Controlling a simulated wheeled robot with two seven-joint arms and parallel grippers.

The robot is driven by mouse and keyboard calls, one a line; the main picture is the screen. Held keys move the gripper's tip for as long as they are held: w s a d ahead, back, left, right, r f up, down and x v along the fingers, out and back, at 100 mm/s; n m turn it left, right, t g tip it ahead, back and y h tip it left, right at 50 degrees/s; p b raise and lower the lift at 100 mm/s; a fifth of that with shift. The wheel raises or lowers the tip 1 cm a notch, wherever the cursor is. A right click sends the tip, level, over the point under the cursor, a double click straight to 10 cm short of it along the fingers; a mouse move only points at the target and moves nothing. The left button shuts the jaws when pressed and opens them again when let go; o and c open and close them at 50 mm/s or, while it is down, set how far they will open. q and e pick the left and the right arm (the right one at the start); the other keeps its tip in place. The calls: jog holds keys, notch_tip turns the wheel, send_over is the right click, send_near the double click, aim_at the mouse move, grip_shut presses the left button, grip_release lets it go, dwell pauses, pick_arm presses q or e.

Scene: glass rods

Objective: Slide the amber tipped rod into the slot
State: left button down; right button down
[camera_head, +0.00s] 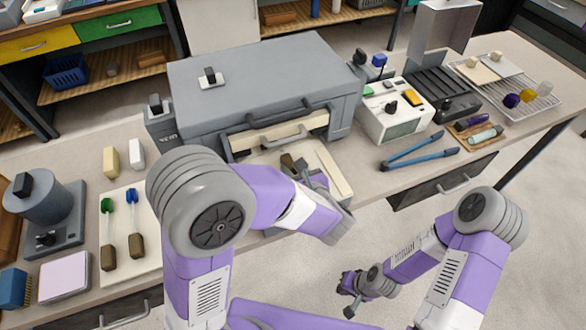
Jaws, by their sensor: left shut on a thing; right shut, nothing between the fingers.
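My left gripper (314,182) is at the front of the large grey box-shaped machine (262,84), over a pale tray (333,168). It is shut on a rod, whose dark brown end (288,162) shows beside the fingers. My own arm hides much of the gripper, and I cannot make out an amber tip. The machine's front has a cream opening with a handle (282,136); I cannot tell whether this is the slot. My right gripper (350,297) is shut and empty, low in front of the table.
Rods with a green tip (105,206) and a blue tip (131,203) lie on a pale tray at left. Blue-handled tongs (420,158), a white device (392,118) and a wire rack (530,103) stand at right. Floor in front is clear.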

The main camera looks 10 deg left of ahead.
pick_arm(q)
jog(key=c, duration=0.8)
grip_release()
jog(key=p+v, duration=0.2)
jog(key=v, duration=0.5)
jog(key=shift+w, duration=0.1)
jog(key=shift+s+d+r, duration=0.1)
jog(key=shift+s+d, duration=0.1)
jog(key=shift+s, duration=0.15)
